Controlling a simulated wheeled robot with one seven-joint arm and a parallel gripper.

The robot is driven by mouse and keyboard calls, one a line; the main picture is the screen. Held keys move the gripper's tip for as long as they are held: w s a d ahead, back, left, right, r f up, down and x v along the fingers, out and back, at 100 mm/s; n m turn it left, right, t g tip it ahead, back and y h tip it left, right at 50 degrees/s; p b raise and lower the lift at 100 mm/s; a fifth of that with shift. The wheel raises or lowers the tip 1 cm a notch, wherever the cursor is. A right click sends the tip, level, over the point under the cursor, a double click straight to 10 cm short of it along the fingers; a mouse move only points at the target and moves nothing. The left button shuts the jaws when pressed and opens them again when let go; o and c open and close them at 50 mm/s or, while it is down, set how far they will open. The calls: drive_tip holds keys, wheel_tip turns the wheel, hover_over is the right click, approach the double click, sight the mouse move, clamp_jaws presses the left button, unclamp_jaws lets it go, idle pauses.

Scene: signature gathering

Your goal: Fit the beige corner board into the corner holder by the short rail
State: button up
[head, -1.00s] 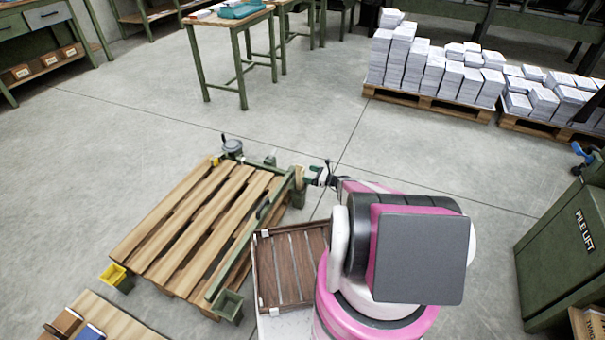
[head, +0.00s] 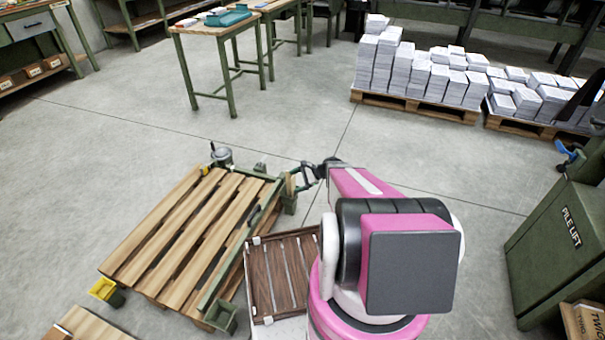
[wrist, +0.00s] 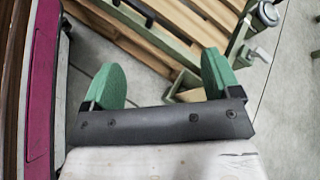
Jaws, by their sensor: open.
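The beige corner board (head: 291,186) stands roughly upright at the back right corner of the wooden pallet (head: 160,255), at the green corner holder (head: 289,203) by the short rail (head: 252,173). The head view is too small to tell how deep it sits. My gripper (head: 309,174) is just right of the board, with its fingers spread and nothing held. In the wrist view, my gripper's green pads (wrist: 161,80) are wide apart. A small beige piece (wrist: 189,96), probably the board's top, shows beyond them near the right pad.
A long green rail (head: 238,255) runs along the pallet's right side. A yellow holder (head: 104,289) and another green holder (head: 222,316) are at the front corners. A brown slatted tray (head: 283,275) lies beside my base. Floor behind the pallet is clear; paper stacks (head: 420,75) stand farther back.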

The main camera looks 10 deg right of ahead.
drive_tip(key=s+a+r+n+g+h, duration=0.1)
drive_tip(key=s+r+n+g+h, duration=0.1)
drive_tip(key=s+r+n+h, duration=1)
drive_tip(key=s+r+n, duration=0.2)
drive_tip(key=s+r, duration=0.1)
drive_tip(key=r, duration=0.4)
drive_tip(key=shift+n, duration=0.3)
drive_tip(key=shift+s, duration=0.1)
